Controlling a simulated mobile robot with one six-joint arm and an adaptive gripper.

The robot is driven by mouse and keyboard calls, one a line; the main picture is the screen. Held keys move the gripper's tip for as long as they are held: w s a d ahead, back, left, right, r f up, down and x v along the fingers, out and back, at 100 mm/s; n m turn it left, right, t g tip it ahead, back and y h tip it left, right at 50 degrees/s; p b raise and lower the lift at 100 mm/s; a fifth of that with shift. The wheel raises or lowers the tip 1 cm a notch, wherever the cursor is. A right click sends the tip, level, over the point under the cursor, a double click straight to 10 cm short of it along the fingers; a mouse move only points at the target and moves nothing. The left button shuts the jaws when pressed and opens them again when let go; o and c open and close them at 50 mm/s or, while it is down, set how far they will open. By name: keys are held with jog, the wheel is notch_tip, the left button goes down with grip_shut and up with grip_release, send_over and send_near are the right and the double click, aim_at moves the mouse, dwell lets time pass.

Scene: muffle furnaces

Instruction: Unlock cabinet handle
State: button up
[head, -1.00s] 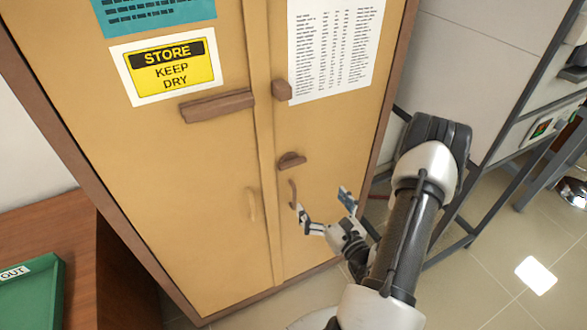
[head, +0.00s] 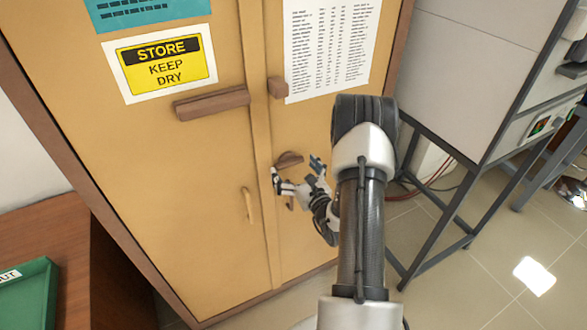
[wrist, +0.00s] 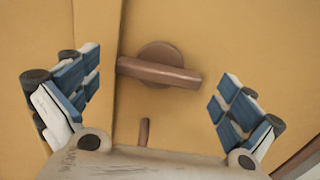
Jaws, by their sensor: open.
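The cabinet (head: 215,215) has two tan doors. On its right door a brown turning handle (head: 289,158) shows partly behind my gripper (head: 296,171). In the wrist view the turning handle (wrist: 160,72) is a bar on a round base, lying nearly level, its left end reaching the seam between the doors. My gripper (wrist: 155,88) is open, with one blue-padded finger on each side of the handle. Clear gaps show between pads and bar. I cannot tell the depth between fingertips and door.
A small curved pull (wrist: 144,132) sits just below the turning handle. The left door has a pale pull (head: 247,205) and a brown bar (head: 212,103); a brown block (head: 277,87) is higher on the right door. A metal-framed stand (head: 450,190) is at right.

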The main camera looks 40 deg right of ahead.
jog(key=shift+c, duration=0.2)
jog(key=c, duration=1)
jog(key=shift+m, duration=0.3)
jog(key=m+p, duration=0.1)
jog(key=m, duration=0.3)
jog(key=m+p, duration=0.1)
jog(key=m, duration=0.3)
jog(key=m+p, duration=0.1)
jog(key=m, duration=0.4)
jog(key=m+p, duration=0.1)
jog(key=m, duration=0.3)
jog(key=shift+f, duration=0.1)
jog(key=shift+m, duration=0.3)
